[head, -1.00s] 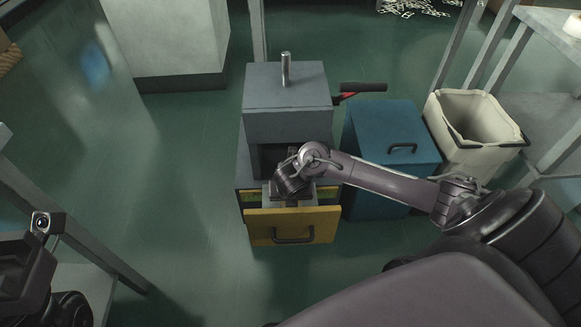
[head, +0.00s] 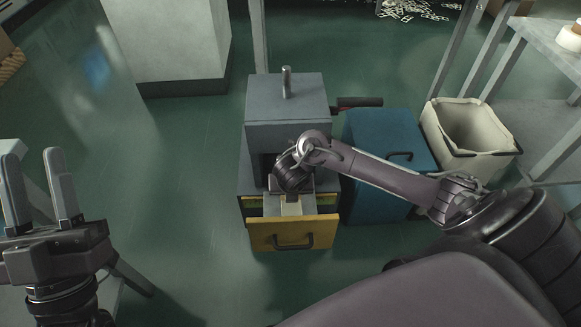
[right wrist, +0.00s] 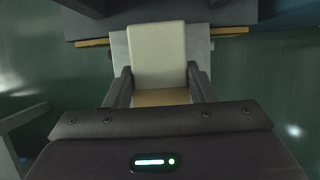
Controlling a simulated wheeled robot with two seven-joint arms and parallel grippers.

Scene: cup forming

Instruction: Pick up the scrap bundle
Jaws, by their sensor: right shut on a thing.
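The scrap bundle (right wrist: 158,55) looks like a pale cream block with a tan lower face in the right wrist view. My right gripper (right wrist: 158,85) is shut on it, one finger against each side. In the head view the cream bundle (head: 291,209) shows below my right wrist, over the pulled-out yellow-fronted drawer (head: 262,235) of the grey press. I cannot tell whether the bundle is clear of the drawer. My left gripper (head: 35,160) is open and empty at the left, with its fingers pointing up.
The grey press (head: 270,110) stands behind the drawer, with a dark lever (head: 358,102) on its right. A blue bin (head: 375,135) and a cream bin (head: 468,140) stand to the right. Metal tables flank both sides. The green floor left of the press is clear.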

